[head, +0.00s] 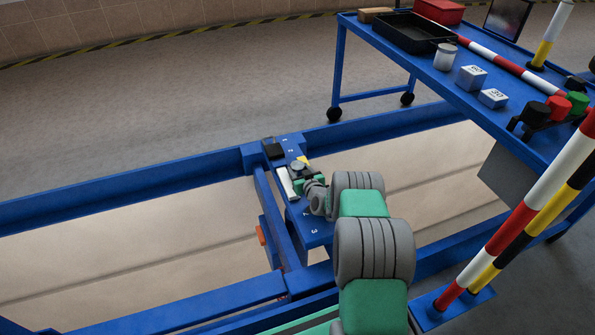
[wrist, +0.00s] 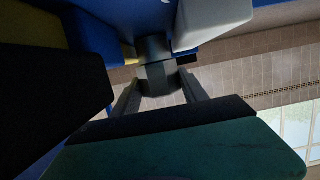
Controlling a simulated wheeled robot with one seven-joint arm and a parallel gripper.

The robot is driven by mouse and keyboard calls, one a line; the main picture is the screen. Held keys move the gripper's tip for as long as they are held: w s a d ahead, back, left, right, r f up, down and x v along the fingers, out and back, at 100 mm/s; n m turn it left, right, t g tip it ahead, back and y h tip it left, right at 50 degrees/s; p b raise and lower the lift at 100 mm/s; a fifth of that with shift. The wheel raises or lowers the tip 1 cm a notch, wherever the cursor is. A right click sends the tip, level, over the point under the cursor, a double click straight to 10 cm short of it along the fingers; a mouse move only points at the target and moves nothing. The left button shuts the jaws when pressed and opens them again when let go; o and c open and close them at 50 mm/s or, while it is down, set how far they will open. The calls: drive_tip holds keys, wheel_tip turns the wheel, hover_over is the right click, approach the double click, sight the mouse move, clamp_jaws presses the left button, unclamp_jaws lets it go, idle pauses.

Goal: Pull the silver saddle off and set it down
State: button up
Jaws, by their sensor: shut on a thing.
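The silver saddle (head: 298,166) shows as a small round grey piece on the blue jack beam (head: 318,229). My gripper (head: 303,176) is at it, and my arm comes in from the lower right. In the wrist view the two fingers (wrist: 163,92) close on a dark grey, shadowed piece (wrist: 156,72), which appears to be the saddle. Its upper end meets a blue surface in that view. I cannot tell whether it is still seated or clear of its seat. My wrist hides part of the beam.
A pale block (head: 287,184) lies beside the gripper on the beam, and a black block (head: 274,151) sits at its far end. Blue rails (head: 120,183) frame the pit. A blue trolley (head: 452,88) at upper right holds several items. A striped post (head: 520,215) stands right.

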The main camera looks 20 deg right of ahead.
sight(299, 167)
clamp_jaws()
drive_tip(key=shift+r, duration=0.25)
drive_tip(key=shift+r+p, duration=0.3)
drive_tip(key=shift+r, duration=0.2)
idle(0.4)
drive_tip(key=shift+r+p, duration=1.15)
drive_tip(key=shift+r, duration=0.9)
